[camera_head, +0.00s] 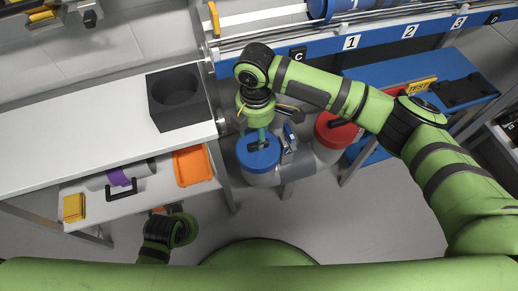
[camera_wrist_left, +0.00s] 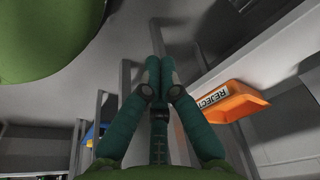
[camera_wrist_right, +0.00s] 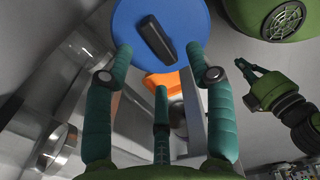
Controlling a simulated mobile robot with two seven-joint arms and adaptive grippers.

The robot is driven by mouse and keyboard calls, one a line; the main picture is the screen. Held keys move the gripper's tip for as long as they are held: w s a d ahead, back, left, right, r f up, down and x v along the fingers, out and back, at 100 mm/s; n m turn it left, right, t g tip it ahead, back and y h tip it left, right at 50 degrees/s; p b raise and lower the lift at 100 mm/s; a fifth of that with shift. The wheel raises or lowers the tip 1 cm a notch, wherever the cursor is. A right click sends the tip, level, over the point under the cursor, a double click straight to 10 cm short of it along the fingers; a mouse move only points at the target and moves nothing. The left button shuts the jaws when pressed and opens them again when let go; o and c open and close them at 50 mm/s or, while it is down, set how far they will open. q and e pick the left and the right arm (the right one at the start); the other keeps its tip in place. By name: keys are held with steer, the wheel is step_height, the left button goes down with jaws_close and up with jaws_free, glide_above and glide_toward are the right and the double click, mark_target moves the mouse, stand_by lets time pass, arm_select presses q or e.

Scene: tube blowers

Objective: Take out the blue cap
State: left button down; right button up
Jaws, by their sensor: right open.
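The round blue cap (camera_head: 260,158) sits on top of a grey cylinder at the lower middle. It fills the top of the right wrist view (camera_wrist_right: 205,20), where its black bar handle (camera_wrist_right: 157,38) shows. My right gripper (camera_wrist_right: 158,50) is open above the cap, its fingers spread on either side of the handle; contact cannot be told. In the head view the right gripper (camera_head: 262,138) points down at the cap. My left gripper (camera_wrist_left: 160,62) has its fingertips together with nothing visible between them, low on the left, away from the cap.
A red cap (camera_head: 337,130) stands to the right of the blue one. An orange reject tray (camera_wrist_left: 232,102) also shows in the head view (camera_head: 193,166). A white table (camera_head: 90,130) with a black box (camera_head: 178,97) is at left, and a blue table (camera_head: 420,75) at right.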

steer(key=f, duration=0.2)
steer(key=f+b, duration=0.1)
steer(key=f, duration=0.1)
steer(key=shift+w+d+f, duration=0.15)
steer(key=shift+w+f, duration=0.05)
arm_select(q)
step_height(320, 180, up, 4)
steer(key=shift+w+f, duration=0.15)
arm_select(e)
jaws_close()
steer(key=shift+r, duration=0.2)
